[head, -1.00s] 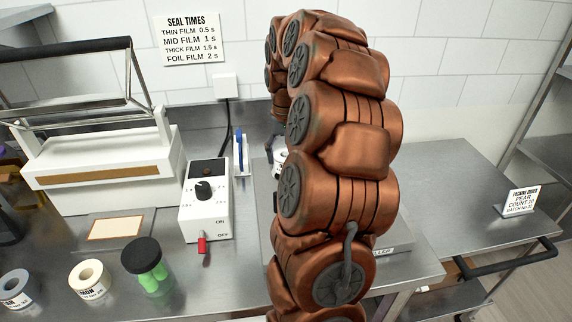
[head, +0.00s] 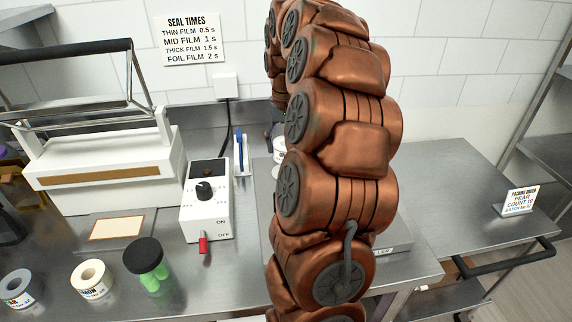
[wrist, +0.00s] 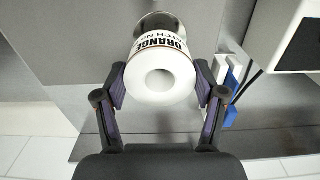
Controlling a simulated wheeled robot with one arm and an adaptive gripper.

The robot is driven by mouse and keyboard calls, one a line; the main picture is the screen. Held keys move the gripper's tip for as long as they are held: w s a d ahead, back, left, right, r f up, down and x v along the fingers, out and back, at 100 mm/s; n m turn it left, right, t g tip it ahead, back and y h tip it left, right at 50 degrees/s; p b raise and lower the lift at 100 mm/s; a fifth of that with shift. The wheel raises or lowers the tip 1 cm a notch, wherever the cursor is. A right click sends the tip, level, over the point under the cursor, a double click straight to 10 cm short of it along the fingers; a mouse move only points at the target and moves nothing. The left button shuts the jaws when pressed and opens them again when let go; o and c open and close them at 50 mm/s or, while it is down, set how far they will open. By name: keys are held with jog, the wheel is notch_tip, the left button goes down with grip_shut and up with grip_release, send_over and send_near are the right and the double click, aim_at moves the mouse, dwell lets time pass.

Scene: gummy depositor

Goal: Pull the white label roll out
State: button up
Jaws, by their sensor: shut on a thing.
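The white label roll (wrist: 180,92), printed "ORANGE" and "BATCH NO", sits between the two fingers of my gripper (wrist: 160,76) in the wrist view. The fingers press on it from both sides, and its open core faces the camera. A round, shiny rim shows behind the roll; I cannot tell whether they touch. In the head view only a sliver of the white roll (head: 279,151) shows left of my arm. My gripper is mostly hidden there behind my own arm links.
A white control box (head: 207,200) with a knob and red switch stands left of the arm, by a blue pen (head: 239,150) in a holder. A sealer (head: 100,165), two label rolls (head: 92,280) and a black-lidded jar (head: 147,262) are further left. The right steel counter is mostly clear.

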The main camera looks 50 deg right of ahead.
jog(key=shift+r, duration=0.95)
jog(key=shift+r, duration=0.1)
jog(key=shift+r+p, duration=0.95)
jog(key=shift+r, duration=1.45)
